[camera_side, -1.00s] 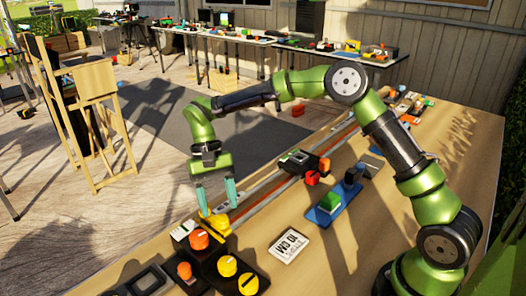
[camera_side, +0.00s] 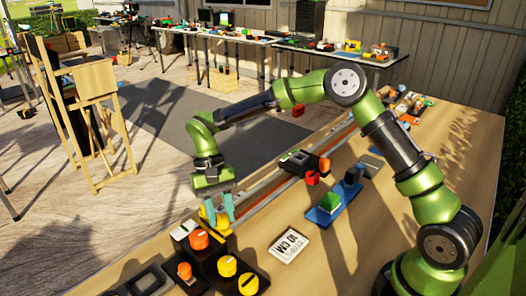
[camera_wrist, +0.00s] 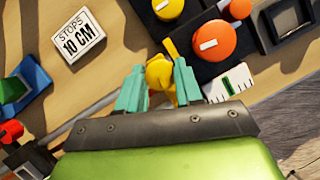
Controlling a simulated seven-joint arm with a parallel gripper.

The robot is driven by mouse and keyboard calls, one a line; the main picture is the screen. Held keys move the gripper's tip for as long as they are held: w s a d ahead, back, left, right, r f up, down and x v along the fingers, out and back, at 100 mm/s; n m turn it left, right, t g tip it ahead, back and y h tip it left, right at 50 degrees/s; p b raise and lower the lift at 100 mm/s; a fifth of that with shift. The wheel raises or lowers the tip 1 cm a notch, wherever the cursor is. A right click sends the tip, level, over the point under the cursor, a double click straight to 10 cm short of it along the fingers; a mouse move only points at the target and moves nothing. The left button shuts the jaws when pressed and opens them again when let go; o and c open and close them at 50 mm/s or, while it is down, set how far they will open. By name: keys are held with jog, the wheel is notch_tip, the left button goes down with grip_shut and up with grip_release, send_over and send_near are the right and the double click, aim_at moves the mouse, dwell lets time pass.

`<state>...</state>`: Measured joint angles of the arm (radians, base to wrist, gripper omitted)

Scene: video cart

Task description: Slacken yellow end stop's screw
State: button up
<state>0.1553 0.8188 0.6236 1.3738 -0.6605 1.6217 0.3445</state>
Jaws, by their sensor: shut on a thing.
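The yellow end stop (camera_side: 222,222) sits at the near end of the rail, beside the orange-knobbed box. In the wrist view, its yellow parts (camera_wrist: 161,72) show between and just beyond my teal fingertips. My gripper (camera_side: 218,210) is over the end stop with its fingers down and the hand tilted. It is shut on the top yellow part, which looks like the screw's head. The fingers hide much of it, and the screw's thread is not visible.
Black boxes with orange (camera_side: 199,240) and yellow knobs (camera_side: 227,266) stand close by. A white sign reading "STOPS 10 CM" (camera_side: 289,245) lies on the wooden table. A white scale card (camera_wrist: 228,83) is close to the fingers. A blue tray with a green block (camera_side: 330,203) is further right.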

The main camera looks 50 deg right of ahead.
jog(key=shift+n+h, duration=0.4)
jog(key=shift+n, duration=0.7)
jog(key=o, duration=1)
jog(key=shift+o, duration=0.2)
jog(key=a+v, duration=0.1)
jog(key=v, duration=1.1)
jog(key=shift+w+d, duration=0.2)
jog(key=shift+d, duration=0.2)
jog(key=shift+f, duration=0.1)
